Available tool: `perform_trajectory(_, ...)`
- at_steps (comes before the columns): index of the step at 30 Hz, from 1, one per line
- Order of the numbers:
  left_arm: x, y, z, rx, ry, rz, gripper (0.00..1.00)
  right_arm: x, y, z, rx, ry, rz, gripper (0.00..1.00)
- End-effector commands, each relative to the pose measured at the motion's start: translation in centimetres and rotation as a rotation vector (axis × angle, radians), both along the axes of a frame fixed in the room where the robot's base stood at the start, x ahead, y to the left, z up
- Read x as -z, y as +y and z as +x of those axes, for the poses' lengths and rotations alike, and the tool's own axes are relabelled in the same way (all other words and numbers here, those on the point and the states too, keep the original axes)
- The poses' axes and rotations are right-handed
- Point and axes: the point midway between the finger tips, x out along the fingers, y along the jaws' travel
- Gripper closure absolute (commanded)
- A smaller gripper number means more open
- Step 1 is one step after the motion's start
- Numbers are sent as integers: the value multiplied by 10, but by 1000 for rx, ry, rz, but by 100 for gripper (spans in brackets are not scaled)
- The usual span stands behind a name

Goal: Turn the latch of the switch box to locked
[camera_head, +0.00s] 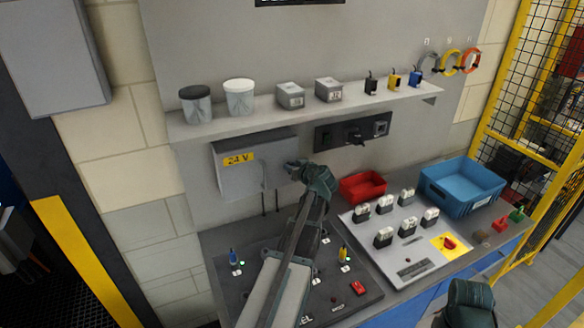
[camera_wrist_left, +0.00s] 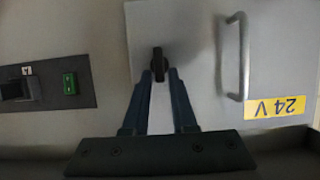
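The grey switch box (camera_head: 228,180) with a yellow 24 V label hangs on the wall panel under the shelf. Its door also shows upside down in the left wrist view (camera_wrist_left: 200,30), with a bar handle (camera_wrist_left: 241,55). The small black latch (camera_wrist_left: 157,62) sits near the door's edge, its grip roughly upright in that view. My left gripper (camera_head: 296,166) is at the box's right side. In the left wrist view its fingers (camera_wrist_left: 160,76) are apart, with the latch just beyond and between their tips; contact cannot be told. My right gripper (camera_head: 470,300) is at the lower right, its fingers unclear.
The shelf (camera_head: 300,104) with jars and small boxes runs above the switch box. A black socket strip (camera_head: 325,136) is to its right. Below are a dark control panel (camera_head: 250,285), a red bin (camera_head: 362,187), a white board (camera_head: 405,240) and a blue crate (camera_head: 462,188).

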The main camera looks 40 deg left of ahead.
Motion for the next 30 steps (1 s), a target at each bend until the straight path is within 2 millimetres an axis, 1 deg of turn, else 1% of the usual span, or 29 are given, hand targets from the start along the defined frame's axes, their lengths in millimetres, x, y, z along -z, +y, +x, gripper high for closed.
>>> perform_trajectory(1,0,0,0,0,0,0,86,0,0,0,0,0,0,50)
perform_trajectory(3,0,0,0,0,0,0,98,0,0,0,0,0,0,50)
perform_trajectory(4,0,0,0,0,0,0,100,0,0,0,0,0,0,50)
perform_trajectory(14,0,0,0,0,4,2,100,0,0,0,0,0,0,50)
perform_trajectory(19,1,-1,2,0,39,20,100,1,0,0,0,0,0,50)
perform_trajectory(23,2,-1,4,0,103,55,100,3,0,0,0,0,0,50)
perform_trajectory(30,5,-4,9,0,287,150,100,9,0,0,-2,0,0,50)
